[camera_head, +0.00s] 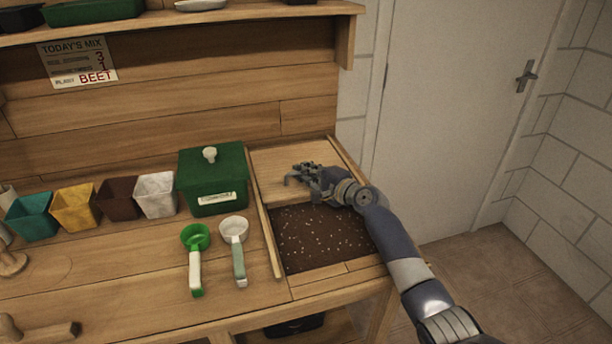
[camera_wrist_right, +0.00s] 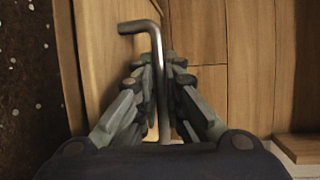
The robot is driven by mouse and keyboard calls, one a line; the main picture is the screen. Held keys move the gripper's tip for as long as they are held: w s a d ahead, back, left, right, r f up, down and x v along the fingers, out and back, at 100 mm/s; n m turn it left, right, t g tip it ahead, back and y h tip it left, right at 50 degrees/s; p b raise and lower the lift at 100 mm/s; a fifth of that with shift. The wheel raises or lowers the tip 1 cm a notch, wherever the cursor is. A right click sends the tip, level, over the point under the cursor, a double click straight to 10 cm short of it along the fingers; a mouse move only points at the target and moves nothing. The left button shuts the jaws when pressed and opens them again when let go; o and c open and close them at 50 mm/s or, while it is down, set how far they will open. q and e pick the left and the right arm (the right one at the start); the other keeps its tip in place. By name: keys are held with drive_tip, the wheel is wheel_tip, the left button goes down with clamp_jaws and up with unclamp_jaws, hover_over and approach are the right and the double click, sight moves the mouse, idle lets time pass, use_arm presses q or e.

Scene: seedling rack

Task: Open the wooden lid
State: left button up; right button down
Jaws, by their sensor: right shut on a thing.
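The wooden lid (camera_head: 275,158) lies at the back of the bin set into the right end of the bench. The front of the bin is uncovered and shows dark soil with pale specks (camera_head: 315,237). My right gripper (camera_head: 302,174) is over the lid's front part. In the right wrist view my right gripper (camera_wrist_right: 157,70) is shut on a bent metal handle (camera_wrist_right: 137,27), with the lid's wood (camera_wrist_right: 105,45) beneath it. The gripper and hand hide most of the handle in the head view. My left gripper is not in view.
A green lidded box (camera_head: 212,180) stands just left of the bin. A green scoop (camera_head: 195,250) and a white scoop (camera_head: 236,245) lie in front of it. Several coloured pots line the back left. A shelf (camera_head: 200,17) overhangs the bench. Floor and a door (camera_head: 455,110) are on the right.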

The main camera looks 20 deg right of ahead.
drive_tip(key=c, duration=2)
unclamp_jaws()
drive_tip(key=v, duration=1.2)
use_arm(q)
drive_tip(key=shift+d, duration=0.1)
